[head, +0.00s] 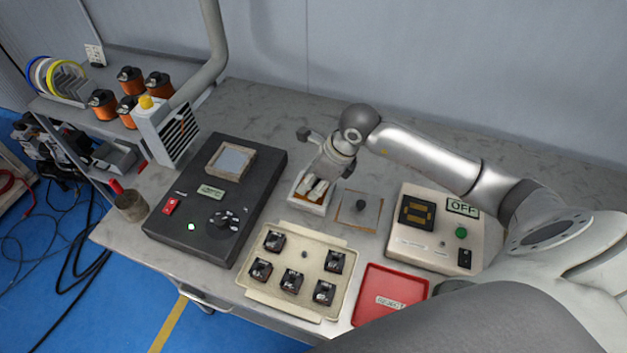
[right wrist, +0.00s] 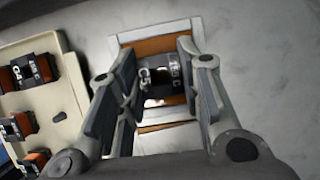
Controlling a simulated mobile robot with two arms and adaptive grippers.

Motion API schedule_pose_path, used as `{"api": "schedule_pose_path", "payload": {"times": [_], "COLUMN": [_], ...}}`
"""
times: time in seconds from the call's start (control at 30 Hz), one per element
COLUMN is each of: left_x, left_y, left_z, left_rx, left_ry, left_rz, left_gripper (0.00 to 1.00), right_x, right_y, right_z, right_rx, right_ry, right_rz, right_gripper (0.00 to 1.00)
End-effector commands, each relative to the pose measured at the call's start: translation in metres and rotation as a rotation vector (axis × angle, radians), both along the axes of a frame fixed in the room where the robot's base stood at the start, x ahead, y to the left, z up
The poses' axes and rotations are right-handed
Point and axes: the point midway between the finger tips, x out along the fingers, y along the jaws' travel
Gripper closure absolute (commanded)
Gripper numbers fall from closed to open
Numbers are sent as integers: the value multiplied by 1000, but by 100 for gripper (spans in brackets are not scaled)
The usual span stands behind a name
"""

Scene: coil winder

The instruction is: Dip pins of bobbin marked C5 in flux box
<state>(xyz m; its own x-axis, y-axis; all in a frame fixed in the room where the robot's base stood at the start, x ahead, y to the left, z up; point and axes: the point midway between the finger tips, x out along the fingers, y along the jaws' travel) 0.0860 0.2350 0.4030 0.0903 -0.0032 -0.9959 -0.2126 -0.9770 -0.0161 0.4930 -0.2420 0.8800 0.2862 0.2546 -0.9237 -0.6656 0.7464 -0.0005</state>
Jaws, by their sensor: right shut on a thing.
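My right gripper (head: 318,190) is shut on the bobbin marked C5 (right wrist: 160,78). The bobbin is black, with white lettering, and sits between the two fingers in the right wrist view (right wrist: 150,85). In the head view the fingers mostly hide it. The gripper points down over the flux box (head: 312,208), a small white open box with brown flux inside. In the right wrist view the flux box (right wrist: 160,28) lies under the bobbin. I cannot tell whether the pins touch the flux. My left gripper is out of view.
A cream tray (head: 305,254) holds several other bobbins in front. A black solder unit (head: 215,195) stands left. A small plate with a dark knob (head: 360,206), a tester reading OFF (head: 435,230) and a red reject tray (head: 390,295) are on the right. The rear bench is clear.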

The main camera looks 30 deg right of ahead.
Motion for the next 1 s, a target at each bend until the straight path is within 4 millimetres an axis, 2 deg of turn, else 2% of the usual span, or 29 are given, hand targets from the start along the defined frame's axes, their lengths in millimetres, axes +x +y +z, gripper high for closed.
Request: {"api": "schedule_pose_path", "payload": {"times": [0.6,1.0], "left_x": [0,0], "left_y": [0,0], "left_z": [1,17], "left_rx": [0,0], "left_ry": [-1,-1], "left_rz": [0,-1], "left_gripper": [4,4], "right_x": [0,0], "right_y": [0,0], "right_z": [2,27], "right_rx": [1,1], "right_ry": [-1,-1], "right_rz": [0,0], "right_gripper": [90,90]}}
